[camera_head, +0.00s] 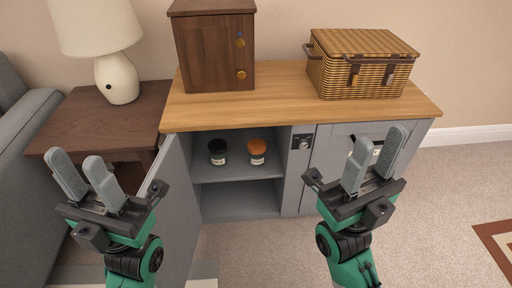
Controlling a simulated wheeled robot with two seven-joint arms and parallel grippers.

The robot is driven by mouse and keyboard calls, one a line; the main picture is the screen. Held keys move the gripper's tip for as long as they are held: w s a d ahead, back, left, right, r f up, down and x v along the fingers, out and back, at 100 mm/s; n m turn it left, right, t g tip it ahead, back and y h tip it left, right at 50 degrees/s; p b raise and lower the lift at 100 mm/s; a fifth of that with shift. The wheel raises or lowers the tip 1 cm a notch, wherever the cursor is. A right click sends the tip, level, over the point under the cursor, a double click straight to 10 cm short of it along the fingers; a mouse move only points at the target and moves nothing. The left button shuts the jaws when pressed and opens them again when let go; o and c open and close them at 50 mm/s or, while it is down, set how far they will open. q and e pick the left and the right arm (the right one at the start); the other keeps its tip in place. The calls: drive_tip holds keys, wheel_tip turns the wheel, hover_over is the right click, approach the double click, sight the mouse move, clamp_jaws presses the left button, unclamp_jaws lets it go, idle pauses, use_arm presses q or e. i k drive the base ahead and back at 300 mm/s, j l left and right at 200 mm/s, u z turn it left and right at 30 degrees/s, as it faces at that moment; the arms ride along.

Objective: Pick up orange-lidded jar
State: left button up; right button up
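The orange-lidded jar (257,153) stands upright on the upper shelf inside the open left compartment of the grey cabinet (297,175). A black-lidded jar (217,152) stands to its left on the same shelf. My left gripper (82,163) is open and empty, in front of the side table and left of the open cabinet door. My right gripper (378,148) is open and empty, in front of the cabinet's closed right part. Both grippers are apart from the jars. Nothing covers the orange-lidded jar.
The open cabinet door (174,190) stands between my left gripper and the compartment. A wooden box (214,50) and a wicker basket (361,65) stand on the cabinet top. A lamp (117,75) stands on the side table (100,118). The carpet between my arms is clear.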

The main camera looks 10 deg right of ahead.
sight(255, 161)
drive_tip(key=l+u, duration=0.2)
drive_tip(key=u, duration=0.2)
drive_tip(key=l+u, duration=0.25)
drive_tip(key=u, duration=0.15)
drive_tip(key=l+u, duration=0.15)
drive_tip(key=l, duration=0.55)
drive_tip(key=l+u, duration=0.1)
drive_tip(key=l, duration=0.6)
drive_tip(key=k+l+u, duration=0.15)
drive_tip(key=l, duration=0.55)
drive_tip(key=i+l, duration=0.15)
drive_tip(key=l, duration=0.1)
